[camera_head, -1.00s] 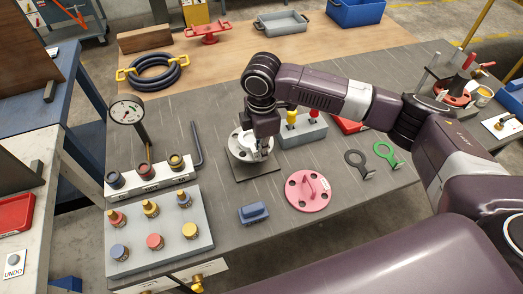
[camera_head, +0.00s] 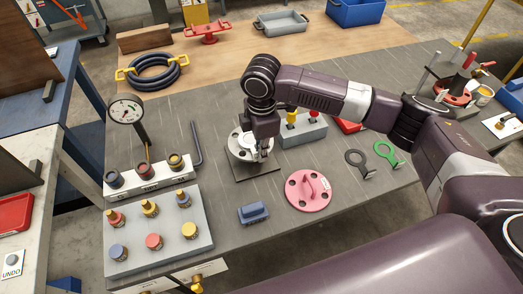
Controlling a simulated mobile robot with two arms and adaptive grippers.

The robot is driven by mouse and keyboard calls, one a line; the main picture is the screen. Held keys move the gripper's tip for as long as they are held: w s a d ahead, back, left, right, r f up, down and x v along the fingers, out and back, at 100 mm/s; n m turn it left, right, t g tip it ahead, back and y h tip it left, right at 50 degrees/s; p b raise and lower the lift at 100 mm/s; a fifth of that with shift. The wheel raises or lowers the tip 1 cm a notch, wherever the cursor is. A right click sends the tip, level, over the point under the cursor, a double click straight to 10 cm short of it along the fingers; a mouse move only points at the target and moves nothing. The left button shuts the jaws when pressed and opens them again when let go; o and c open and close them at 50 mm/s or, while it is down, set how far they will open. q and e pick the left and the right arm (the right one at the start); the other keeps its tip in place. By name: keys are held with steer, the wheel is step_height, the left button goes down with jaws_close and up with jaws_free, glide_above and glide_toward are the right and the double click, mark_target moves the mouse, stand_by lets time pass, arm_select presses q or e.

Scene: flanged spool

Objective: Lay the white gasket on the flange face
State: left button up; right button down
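The silver flange (camera_head: 236,148) of the spool stands on a dark square base plate (camera_head: 257,176) in the middle of the grey bench. My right gripper (camera_head: 262,154) points down over the right part of the flange face and hides much of it. Something pale shows at its fingertips against the flange. I cannot tell whether this is the white gasket or part of the flange, nor whether the fingers are closed on it. The white gasket cannot be made out clearly anywhere else. My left gripper is not in view.
A pink disc with a handle (camera_head: 309,191) and a blue block (camera_head: 254,213) lie in front. A grey block with yellow and red plugs (camera_head: 303,132) stands close behind right. A hex key (camera_head: 196,144), dial gauge (camera_head: 125,110) and fittings tray (camera_head: 190,251) are left.

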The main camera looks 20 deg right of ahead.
steer(key=shift+f, duration=0.5)
steer(key=c, duration=2.1)
jaws_free()
steer(key=shift+r, duration=0.1)
step_height(320, 180, up, 12)
steer(key=shift+f, duration=0.1)
steer(key=shift+s, duration=0.1)
